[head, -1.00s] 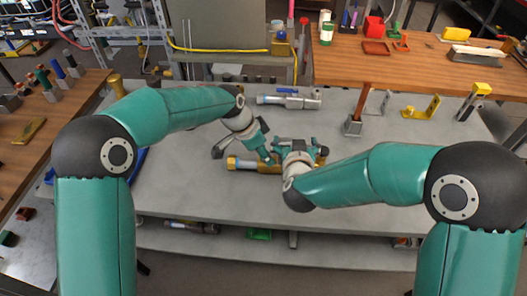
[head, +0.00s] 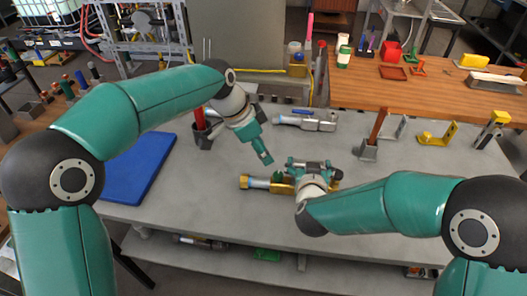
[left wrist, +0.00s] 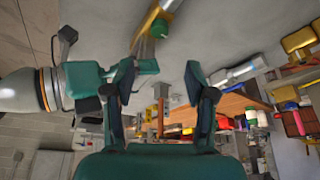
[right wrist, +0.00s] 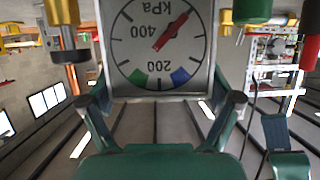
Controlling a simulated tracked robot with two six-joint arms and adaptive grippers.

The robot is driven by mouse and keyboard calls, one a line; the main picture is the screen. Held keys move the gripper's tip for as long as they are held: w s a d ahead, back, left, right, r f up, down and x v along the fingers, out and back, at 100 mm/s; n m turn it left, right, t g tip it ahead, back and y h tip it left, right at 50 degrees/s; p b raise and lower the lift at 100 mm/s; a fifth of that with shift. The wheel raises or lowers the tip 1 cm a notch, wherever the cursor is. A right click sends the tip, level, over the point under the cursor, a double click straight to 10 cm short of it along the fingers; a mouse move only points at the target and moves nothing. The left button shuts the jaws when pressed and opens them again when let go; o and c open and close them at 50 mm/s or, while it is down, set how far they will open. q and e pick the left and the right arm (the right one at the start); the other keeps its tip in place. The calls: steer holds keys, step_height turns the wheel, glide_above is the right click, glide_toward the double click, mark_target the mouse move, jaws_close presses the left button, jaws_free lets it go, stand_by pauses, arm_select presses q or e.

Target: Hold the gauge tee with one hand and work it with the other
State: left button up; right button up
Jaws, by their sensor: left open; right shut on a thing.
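The gauge tee (head: 257,183) lies low over the grey bench, with a brass end and a green knob (head: 278,177). My right gripper (head: 312,168) is shut on it. My left gripper (head: 264,158) is open and empty, above and apart from the tee. In the left wrist view the tee's brass part (left wrist: 146,24) and green knob (left wrist: 160,27) show beyond the open fingers (left wrist: 165,80). My right gripper hides part of the tee.
A blue mat (head: 140,168) and a red-handled tool in a holder (head: 203,135) are at the bench's left. A grey pipe fitting (head: 305,122) lies behind the tee. A dark-red-handled tool (head: 377,125) and yellow bracket (head: 437,135) stand right. A wooden table (head: 430,90) is behind.

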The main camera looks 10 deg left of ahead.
steer(key=o, duration=1.5)
steer(key=shift+o, duration=0.2)
